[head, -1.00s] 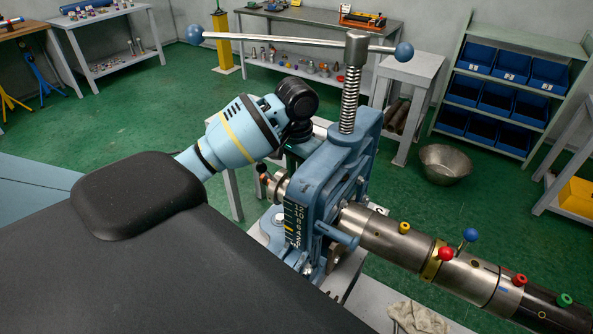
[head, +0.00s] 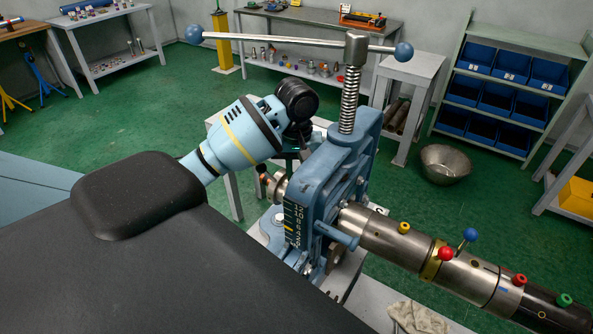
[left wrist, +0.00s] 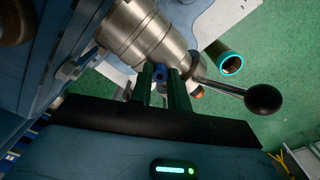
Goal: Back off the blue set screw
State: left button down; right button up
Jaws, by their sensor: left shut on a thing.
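In the left wrist view, a small blue screw head (left wrist: 159,71) sits between the fingertips of my left gripper (left wrist: 160,82), against a bright metal collar (left wrist: 140,35). The gripper is shut on it. In the head view my left wrist is bent down behind the blue pipe vise (head: 332,170); its fingertips and the held screw are hidden there. On the near side, the vise holds a metal pipe (head: 385,233) with a separate blue ball-ended pin (head: 470,235) and red, yellow and green knobs. My right gripper is not in view.
The vise's long handle (head: 300,39) crosses above my left wrist. In the left wrist view a black ball lever (left wrist: 262,99) sticks out right of the collar, near a teal-rimmed tube (left wrist: 229,63). A metal bowl (head: 446,164) stands on the green floor.

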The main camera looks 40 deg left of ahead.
pick_arm(q)
jog(key=shift+s+f, duration=0.15)
jog(key=shift+f, duration=0.25)
jog(key=c, duration=1.3)
grip_release()
jog(key=shift+r, duration=0.2)
jog(key=shift+w+r, duration=0.2)
jog(key=shift+r, duration=3.7)
